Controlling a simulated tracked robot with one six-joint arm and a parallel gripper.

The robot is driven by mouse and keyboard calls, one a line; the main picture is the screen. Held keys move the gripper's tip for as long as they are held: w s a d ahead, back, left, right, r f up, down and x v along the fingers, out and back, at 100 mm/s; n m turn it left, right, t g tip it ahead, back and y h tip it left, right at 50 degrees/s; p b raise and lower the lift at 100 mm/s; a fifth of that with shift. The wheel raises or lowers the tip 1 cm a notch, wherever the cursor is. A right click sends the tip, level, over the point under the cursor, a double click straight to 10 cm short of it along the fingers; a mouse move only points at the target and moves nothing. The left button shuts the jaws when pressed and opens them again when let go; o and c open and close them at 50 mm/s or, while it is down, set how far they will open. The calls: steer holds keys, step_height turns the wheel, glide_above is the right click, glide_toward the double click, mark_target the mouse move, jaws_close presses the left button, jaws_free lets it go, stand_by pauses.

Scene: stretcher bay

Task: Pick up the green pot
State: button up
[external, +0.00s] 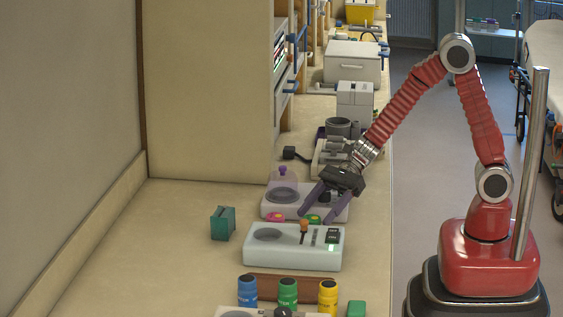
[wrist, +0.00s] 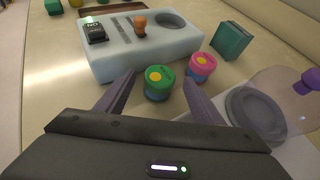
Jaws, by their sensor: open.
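The green pot (wrist: 158,83) is a small round pot with a green lid, a yellow dot on top and a blue lower part. It stands on the counter between the two fingers of my gripper (wrist: 160,80) in the wrist view. The fingers are apart, one on each side of it, and a gap shows beside it.
A similar pink pot (wrist: 202,66) stands close to the right finger. A pale device (wrist: 150,47) with an orange knob lies just beyond. A teal block (wrist: 231,40) stands beyond to the right. A clear dome with a purple knob (wrist: 306,80) is at right. Blue (external: 247,291), green (external: 287,292) and yellow (external: 328,295) bottles stand nearer the camera.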

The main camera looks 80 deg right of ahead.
steer(key=shift+w+a+f, duration=0.35)
steer(key=shift+a, duration=0.2)
steer(key=shift+c, duration=0.4)
steer(key=c, duration=1)
